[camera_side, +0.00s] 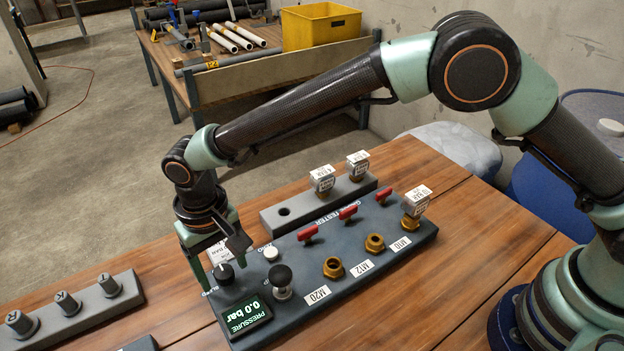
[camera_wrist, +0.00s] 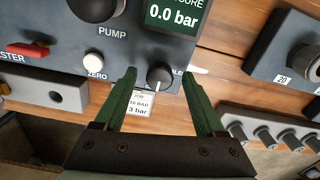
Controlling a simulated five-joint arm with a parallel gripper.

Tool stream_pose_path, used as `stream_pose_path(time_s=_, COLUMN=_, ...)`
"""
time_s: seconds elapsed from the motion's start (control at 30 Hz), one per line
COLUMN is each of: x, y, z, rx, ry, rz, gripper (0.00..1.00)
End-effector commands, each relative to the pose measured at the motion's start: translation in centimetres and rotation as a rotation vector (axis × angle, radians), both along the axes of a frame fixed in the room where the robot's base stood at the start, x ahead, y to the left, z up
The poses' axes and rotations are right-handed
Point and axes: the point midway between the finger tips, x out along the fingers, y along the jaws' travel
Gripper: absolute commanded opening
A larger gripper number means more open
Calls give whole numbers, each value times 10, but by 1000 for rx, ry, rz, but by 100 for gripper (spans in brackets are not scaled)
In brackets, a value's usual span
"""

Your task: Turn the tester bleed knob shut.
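The tester bleed knob (camera_wrist: 159,78) is a small dark round knob with a light pointer mark, at the corner of the grey tester (camera_side: 345,275) beside the pressure display (camera_side: 246,314). The display also shows in the wrist view (camera_wrist: 174,15) and reads 0.0 bar. My gripper (camera_wrist: 159,74) is open, with one green finger on each side of the knob and a visible gap on both sides in the wrist view. In the side view my gripper (camera_side: 222,265) points down over the knob (camera_side: 224,273). The label by the knob is partly hidden by a finger.
Close by are the white zero button (camera_wrist: 94,63), the black pump knob (camera_side: 281,280) and a job tag (camera_wrist: 139,104). Red valve handles (camera_side: 348,212) and brass fittings (camera_side: 333,267) stand farther along the tester. A grey rack with several plugs (camera_side: 68,304) lies left.

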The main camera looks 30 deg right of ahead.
Motion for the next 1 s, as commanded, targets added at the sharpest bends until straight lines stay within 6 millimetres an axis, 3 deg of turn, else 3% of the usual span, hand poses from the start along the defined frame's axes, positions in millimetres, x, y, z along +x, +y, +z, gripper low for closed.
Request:
stream_pose_path(time_s=0.27, x=0, y=0, z=7, rx=1, ry=-1, rz=0, gripper=72)
stream_pose_path(time_s=0.7, x=1, y=0, z=90, rx=2, ry=-3, rz=0, gripper=72)
stream_pose_path(time_s=1.0, x=0, y=0, z=120, rx=1, ry=-1, rz=0, gripper=72)
